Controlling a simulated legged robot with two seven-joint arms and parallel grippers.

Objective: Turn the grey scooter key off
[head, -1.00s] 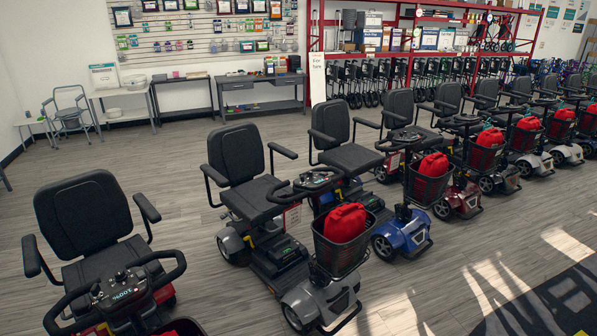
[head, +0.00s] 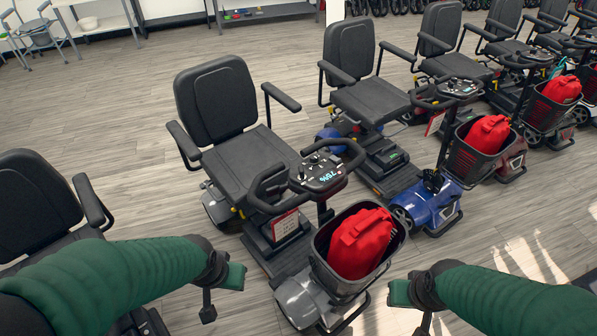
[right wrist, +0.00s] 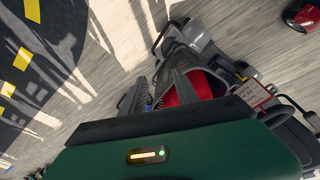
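The grey scooter (head: 300,301) stands at the middle of the head view, with a black seat, a grey front shroud and a red bag in its front basket. Its console (head: 323,174) shows lit cyan digits. The key on it is too small to make out. My left gripper (head: 208,306) is left of the scooter's front, apart from it; its finger opening is not clear. My right gripper (head: 424,326) is right of the basket, apart from the scooter. In the right wrist view its two dark fingers (right wrist: 160,94) stand apart with nothing between them.
A blue scooter (head: 432,208) stands close on the right, with more scooters in a row beyond. Another black seat (head: 35,205) is at the left edge. The red bag (head: 361,243) fills the basket in front of the console. Floor is clear behind the seats.

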